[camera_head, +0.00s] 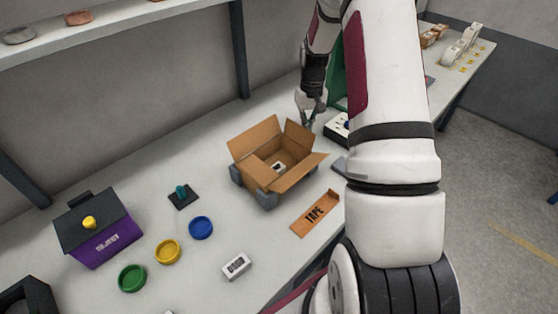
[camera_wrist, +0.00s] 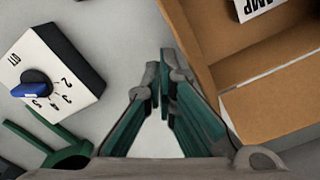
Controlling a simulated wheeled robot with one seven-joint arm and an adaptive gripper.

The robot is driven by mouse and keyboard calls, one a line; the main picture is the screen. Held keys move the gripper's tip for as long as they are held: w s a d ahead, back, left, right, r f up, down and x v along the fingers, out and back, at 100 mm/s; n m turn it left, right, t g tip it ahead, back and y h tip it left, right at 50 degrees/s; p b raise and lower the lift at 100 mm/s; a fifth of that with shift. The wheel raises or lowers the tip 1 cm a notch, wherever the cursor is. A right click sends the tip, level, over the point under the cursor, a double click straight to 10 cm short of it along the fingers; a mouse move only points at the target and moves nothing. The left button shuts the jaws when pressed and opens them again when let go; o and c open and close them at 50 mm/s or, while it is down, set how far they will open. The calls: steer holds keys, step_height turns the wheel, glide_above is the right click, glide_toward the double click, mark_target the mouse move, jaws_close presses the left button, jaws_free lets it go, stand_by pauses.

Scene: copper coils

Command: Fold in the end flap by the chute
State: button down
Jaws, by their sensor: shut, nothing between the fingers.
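An open cardboard box (camera_head: 263,185) stands on the table with its flaps spread. Its end flap (camera_head: 299,138) on the side of my gripper stands up, leaning outward. My gripper (camera_head: 308,118) is just beyond that flap, near its top, shut and empty; I cannot tell if it touches. In the wrist view my gripper (camera_wrist: 163,75) points down beside the box (camera_wrist: 230,45), which fills the right side. A green structure (camera_head: 338,88), perhaps the chute, is mostly hidden behind my arm.
A white dial box with a blue knob (camera_wrist: 55,75) stands left of my gripper in the wrist view. Grey blocks (camera_head: 267,197) flank the box. Colored rings (camera_head: 168,251) and a purple reject bin (camera_head: 100,240) are at left.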

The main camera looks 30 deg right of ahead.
steer(key=shift+s+a+p, duration=0.2)
steer(key=shift+a+p, duration=0.1)
steer(key=shift+a, duration=0.65)
